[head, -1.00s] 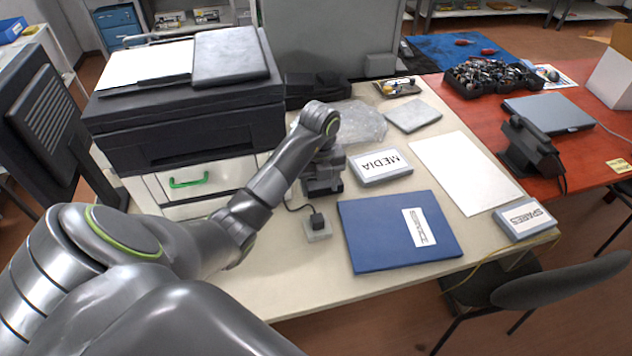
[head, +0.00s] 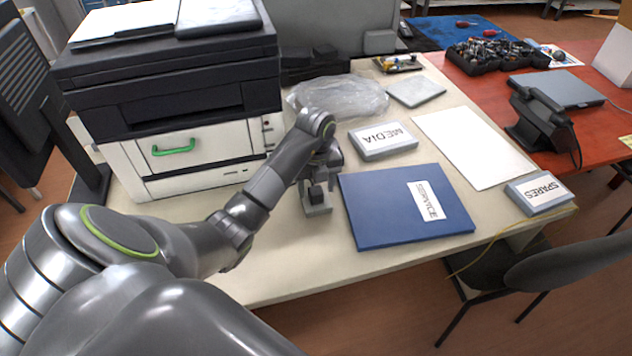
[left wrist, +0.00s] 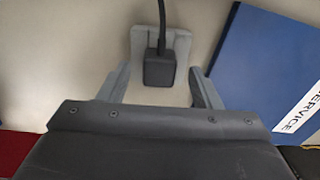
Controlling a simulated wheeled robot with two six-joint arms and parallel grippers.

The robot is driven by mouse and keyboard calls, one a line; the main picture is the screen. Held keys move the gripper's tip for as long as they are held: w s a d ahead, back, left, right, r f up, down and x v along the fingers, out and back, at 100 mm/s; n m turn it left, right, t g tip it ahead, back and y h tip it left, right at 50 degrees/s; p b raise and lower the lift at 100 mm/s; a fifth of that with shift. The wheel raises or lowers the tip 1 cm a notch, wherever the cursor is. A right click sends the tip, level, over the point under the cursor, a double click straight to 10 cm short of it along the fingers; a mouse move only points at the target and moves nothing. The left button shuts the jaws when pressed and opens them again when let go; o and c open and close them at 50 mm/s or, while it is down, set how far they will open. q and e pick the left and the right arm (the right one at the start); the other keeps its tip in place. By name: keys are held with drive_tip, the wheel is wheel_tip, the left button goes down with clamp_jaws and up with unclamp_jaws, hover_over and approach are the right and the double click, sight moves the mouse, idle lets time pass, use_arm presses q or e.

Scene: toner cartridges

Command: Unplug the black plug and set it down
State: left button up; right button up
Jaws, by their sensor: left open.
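The black plug (left wrist: 159,70) is a small block with a cable leaving its far end in the left wrist view. It sits on a light grey socket block (left wrist: 181,45). My left gripper (left wrist: 158,74) is open, with one finger on each side of the plug and a visible gap to both sides. In the head view, the left gripper (head: 318,190) is over the socket block (head: 318,211) near the table's front, and it partly hides the plug. My right gripper is not in view.
A blue SERVICE folder (head: 390,217) lies close to the right of the socket. A MEDIA box (head: 372,150), clear plastic bag (head: 345,97) and white sheet (head: 470,145) lie beyond. The printer (head: 190,130) stands behind left. Bare table (head: 290,265) lies in front.

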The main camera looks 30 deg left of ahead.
use_arm(q)
drive_tip(key=shift+f, duration=1.1)
drive_tip(key=c, duration=1.1)
drive_tip(key=shift+o, duration=1.4)
drive_tip(key=shift+c, duration=1)
drive_tip(key=shift+r+p, duration=0.25)
drive_tip(key=shift+p, duration=0.05)
drive_tip(key=shift+r, duration=0.25)
drive_tip(key=shift+r+p, duration=0.1)
drive_tip(key=shift+p, duration=0.2)
